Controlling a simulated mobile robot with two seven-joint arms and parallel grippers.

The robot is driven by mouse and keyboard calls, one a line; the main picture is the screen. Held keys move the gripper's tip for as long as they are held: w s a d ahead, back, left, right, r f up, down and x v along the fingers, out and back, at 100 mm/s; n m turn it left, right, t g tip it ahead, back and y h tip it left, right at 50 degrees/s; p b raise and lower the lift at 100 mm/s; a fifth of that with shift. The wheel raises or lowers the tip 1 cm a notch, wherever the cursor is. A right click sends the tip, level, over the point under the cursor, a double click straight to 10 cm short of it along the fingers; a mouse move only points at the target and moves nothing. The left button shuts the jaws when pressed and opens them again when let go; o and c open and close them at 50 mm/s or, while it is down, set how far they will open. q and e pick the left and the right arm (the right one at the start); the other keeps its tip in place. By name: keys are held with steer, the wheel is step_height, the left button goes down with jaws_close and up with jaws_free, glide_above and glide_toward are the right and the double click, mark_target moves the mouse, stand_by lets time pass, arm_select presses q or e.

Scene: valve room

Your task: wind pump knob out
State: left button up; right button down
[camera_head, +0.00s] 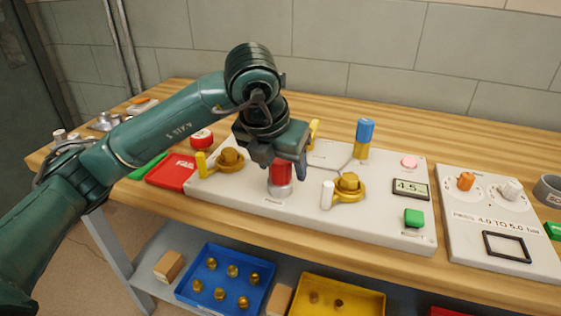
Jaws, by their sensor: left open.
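The pump knob (280,178) is red, on a silver base, and stands on the white panel (385,228) in the camera_head view. A small label lies on the panel in front of it. My left gripper (276,163) is open and points down right over the knob, overlapping its top. The upper part of the knob is hidden by the gripper, so I cannot tell whether the fingers touch it. My right gripper is not in view.
Brass valves with a yellow handle (201,164) and a white handle (327,194) flank the knob. A blue-and-yellow cylinder (364,133) stands behind right. The display (410,188) reads about 4.5. A green button (414,217) and a second panel (465,240) lie right.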

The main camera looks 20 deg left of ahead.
arm_select(q)
steer(key=d+p+v, duration=0.1)
steer(key=v, duration=1.2)
steer(key=shift+a, duration=0.5)
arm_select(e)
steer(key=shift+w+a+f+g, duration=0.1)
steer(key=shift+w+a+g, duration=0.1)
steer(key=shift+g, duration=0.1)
arm_select(q)
steer(key=shift+r, duration=0.15)
